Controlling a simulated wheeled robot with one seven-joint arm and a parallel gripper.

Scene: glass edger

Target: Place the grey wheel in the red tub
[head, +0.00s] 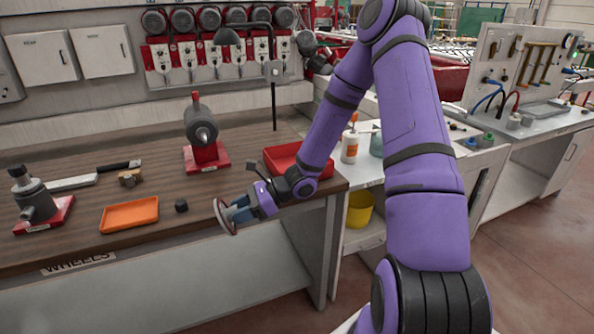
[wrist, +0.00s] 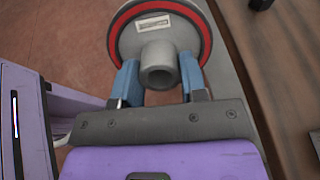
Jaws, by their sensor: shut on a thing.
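The grey wheel (wrist: 183,36) has a red rim band, a small label and a hollow hub. My gripper (wrist: 158,80) is shut on its hub, with one blue finger on each side. In the head view the wheel (head: 221,218) is tilted nearly edge-on beyond my gripper (head: 237,211), near the bench's front edge. The red tub (head: 283,156) sits on the bench behind my forearm, to the right of and beyond the wheel. My arm hides part of the tub.
An orange tray (head: 129,214) and a small black block (head: 181,205) lie on the bench to the left. A grey spindle on a red base (head: 206,157) stands behind. A lamp post (head: 273,105) rises by the tub. A white bottle (head: 350,147) stands farther right.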

